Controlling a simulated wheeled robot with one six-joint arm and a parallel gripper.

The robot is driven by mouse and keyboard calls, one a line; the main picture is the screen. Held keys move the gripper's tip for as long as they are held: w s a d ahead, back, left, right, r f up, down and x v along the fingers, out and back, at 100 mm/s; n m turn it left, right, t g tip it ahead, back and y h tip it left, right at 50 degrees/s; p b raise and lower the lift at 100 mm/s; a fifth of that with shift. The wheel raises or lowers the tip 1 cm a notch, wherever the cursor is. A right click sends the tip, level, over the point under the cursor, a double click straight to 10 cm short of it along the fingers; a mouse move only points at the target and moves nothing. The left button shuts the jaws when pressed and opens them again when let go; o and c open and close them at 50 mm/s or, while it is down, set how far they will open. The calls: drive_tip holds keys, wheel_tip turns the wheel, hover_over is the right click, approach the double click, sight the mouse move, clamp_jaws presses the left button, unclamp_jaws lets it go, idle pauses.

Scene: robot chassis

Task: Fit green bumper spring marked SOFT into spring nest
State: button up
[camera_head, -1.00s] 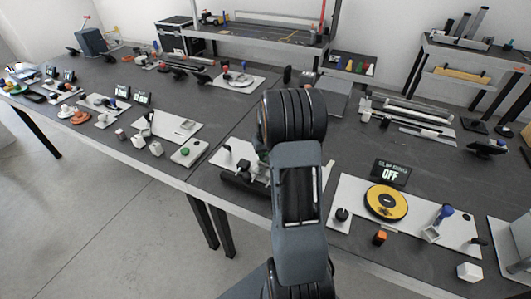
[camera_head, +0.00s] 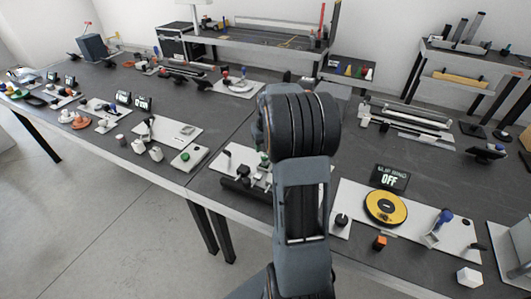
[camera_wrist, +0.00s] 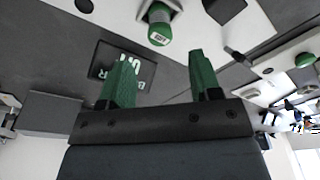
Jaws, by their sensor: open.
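A green round-topped part (camera_wrist: 160,34) with a small label stands on a white plate in the wrist view; its lettering is too small to read. A grey-white cylinder adjoins it. In the head view, a green part (camera_head: 263,157) shows just left of my arm. My gripper (camera_wrist: 160,65) has two green fingers spread wide with nothing between them; the green part lies beyond the fingertips, apart from them. My arm hides the gripper in the head view. I cannot tell for sure which part is the spring nest.
A dark display (camera_wrist: 121,64) with partly hidden lettering is behind the left finger. A white plate with a green button (camera_head: 187,155) lies left of my arm. A yellow disc (camera_head: 386,207) and an orange block (camera_head: 380,243) are at right.

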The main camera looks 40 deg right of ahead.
drive_tip(key=s+a+r+n, duration=0.1)
drive_tip(key=s+a+r, duration=0.3)
drive_tip(key=a+r, duration=0.55)
drive_tip(key=s+a+f+n+t, duration=0.1)
drive_tip(key=s+a+f+n, duration=0.1)
drive_tip(key=s+a, duration=1)
drive_tip(key=shift+s+a+f+y, duration=0.4)
drive_tip(key=shift+a+f, duration=0.3)
drive_tip(key=shift+a, duration=0.1)
